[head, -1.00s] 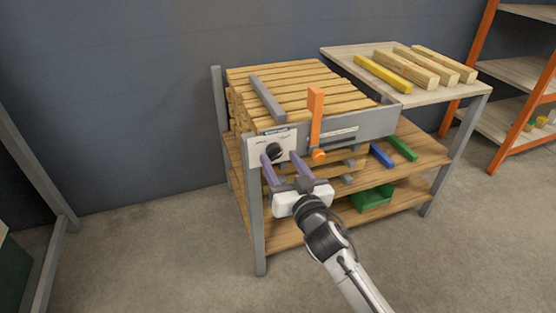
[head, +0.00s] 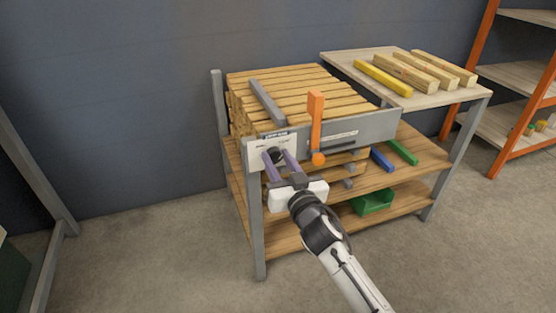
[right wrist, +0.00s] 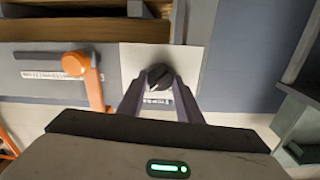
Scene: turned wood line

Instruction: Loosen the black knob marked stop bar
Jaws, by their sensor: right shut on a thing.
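The black knob (head: 275,155) sits on a white plate (head: 257,160) at the left end of the grey front rail. It also shows in the right wrist view (right wrist: 159,77), round with a pale pointer line, on its white plate (right wrist: 143,56). My right gripper (head: 276,156) reaches up to it from the front, its two purple-grey fingers on either side of the knob and shut on it. In the right wrist view the fingertips (right wrist: 160,84) flank the knob. The label by the knob is too small to read. My left gripper is not in view.
An orange lever (head: 315,120) stands close right of the knob on the grey rail (head: 365,128). Stacked wood strips (head: 300,85) lie behind, with a grey bar (head: 267,100) across them. A green bin (head: 372,201) and blue block (head: 382,158) are on lower shelves.

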